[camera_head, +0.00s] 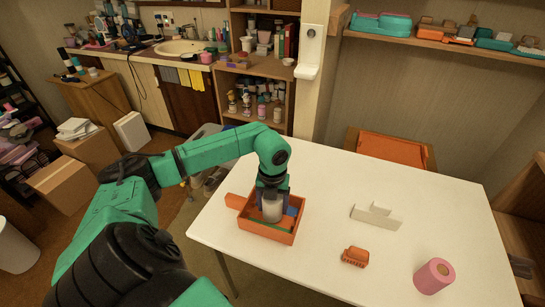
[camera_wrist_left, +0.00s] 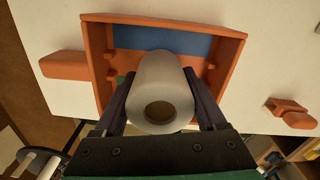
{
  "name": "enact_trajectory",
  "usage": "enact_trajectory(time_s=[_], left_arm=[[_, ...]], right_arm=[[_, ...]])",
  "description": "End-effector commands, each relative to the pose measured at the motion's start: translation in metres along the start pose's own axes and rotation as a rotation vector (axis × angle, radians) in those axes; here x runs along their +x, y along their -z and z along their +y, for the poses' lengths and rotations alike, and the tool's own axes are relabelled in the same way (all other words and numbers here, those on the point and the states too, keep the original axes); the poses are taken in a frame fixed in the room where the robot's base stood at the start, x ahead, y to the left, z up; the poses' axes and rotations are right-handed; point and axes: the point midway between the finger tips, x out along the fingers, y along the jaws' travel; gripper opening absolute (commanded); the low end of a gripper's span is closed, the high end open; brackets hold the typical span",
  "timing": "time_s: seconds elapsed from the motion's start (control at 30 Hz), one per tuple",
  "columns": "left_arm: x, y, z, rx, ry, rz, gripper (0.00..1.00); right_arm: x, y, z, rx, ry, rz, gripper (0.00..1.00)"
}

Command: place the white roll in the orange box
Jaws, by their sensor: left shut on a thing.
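The white roll (camera_head: 271,208) is held between the fingers of my left gripper (camera_head: 270,202), which is shut on it. The roll also shows in the left wrist view (camera_wrist_left: 163,85), its open end facing the camera, with a dark finger on each side. The orange box (camera_head: 268,237) stands on the white table, and the roll is over or inside its opening. I cannot tell whether the roll touches the box floor. In the left wrist view, the orange box (camera_wrist_left: 97,50) lies behind the roll and shows a blue patch inside. My right gripper is not in view.
A pink roll (camera_head: 434,276), an orange brush-like piece (camera_head: 355,256) and a cream block (camera_head: 376,215) stand on the white table (camera_head: 330,185) to the right of the box. An orange block (camera_head: 235,201) sits at the box's left side. An orange-topped chair (camera_head: 393,149) stands behind the table.

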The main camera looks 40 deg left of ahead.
Motion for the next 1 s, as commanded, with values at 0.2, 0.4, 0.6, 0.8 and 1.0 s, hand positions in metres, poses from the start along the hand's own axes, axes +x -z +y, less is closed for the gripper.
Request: enact_trajectory(time_s=[0.2,0.4,0.6,0.8,1.0], left_arm=[[0.013,0.000,0.000,0.001,0.000,-0.001,0.17],[0.017,0.000,0.000,0.001,0.000,-0.001,0.17],[0.015,0.000,0.000,0.001,0.000,0.000,1.00],[0.008,0.000,0.000,0.001,0.001,-0.001,1.00],[-0.030,-0.002,0.000,0.002,0.002,-0.007,1.00]], right_arm=[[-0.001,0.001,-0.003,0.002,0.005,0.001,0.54],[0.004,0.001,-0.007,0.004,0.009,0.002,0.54],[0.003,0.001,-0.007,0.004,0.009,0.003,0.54],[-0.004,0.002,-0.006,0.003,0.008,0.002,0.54],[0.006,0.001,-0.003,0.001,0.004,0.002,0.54]])
